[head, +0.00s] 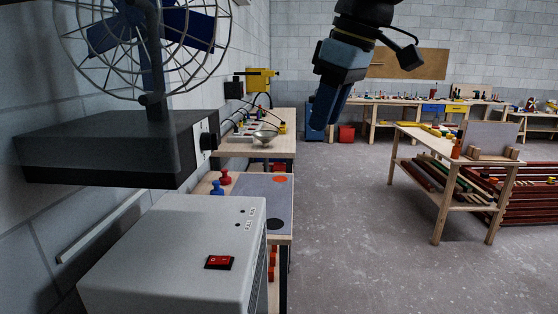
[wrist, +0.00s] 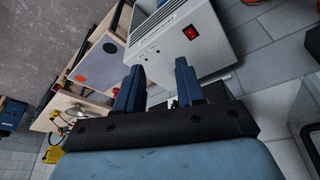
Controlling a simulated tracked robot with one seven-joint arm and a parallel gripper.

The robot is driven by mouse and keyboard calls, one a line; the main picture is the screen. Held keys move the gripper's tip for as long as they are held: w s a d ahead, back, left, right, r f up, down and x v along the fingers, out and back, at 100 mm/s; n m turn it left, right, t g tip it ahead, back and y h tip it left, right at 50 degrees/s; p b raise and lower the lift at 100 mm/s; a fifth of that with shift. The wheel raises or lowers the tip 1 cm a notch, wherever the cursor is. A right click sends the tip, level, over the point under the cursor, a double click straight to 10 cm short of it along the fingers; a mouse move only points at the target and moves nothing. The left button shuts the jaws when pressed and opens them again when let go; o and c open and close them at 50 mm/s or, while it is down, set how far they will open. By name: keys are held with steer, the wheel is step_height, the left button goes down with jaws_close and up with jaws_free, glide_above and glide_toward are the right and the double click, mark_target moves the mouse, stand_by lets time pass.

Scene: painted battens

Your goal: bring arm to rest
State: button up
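My gripper (head: 325,112) hangs in the upper middle of the head view, its blue fingers pointing down and slightly left. It is in the air, above and to the right of the near bench. In the wrist view my gripper (wrist: 160,78) shows two blue fingers standing well apart, with nothing held between them. Beyond the fingers in that view are the grey box (wrist: 180,40) with its red switch and the bench with the grey mat (wrist: 100,60).
In the head view the grey box (head: 170,250) and a caged fan (head: 150,40) on a dark base are close at left. A wooden table (head: 430,142) with painted battens (head: 500,205) at its lower level stands right. Open concrete floor (head: 350,230) lies in the middle.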

steer(key=s+d+f+m+t+h, duration=0.1)
steer(key=s+d+f+m, duration=0.1)
steer(key=d+f+m, duration=0.3)
steer(key=s+d+f+m+t+h, duration=0.2)
steer(key=d+f+m, duration=0.4)
steer(key=d+f, duration=0.4)
step_height(320, 180, down, 2)
steer(key=shift+s+d+f, duration=0.1)
steer(key=shift+s+d, duration=0.25)
steer(key=shift+s, duration=0.25)
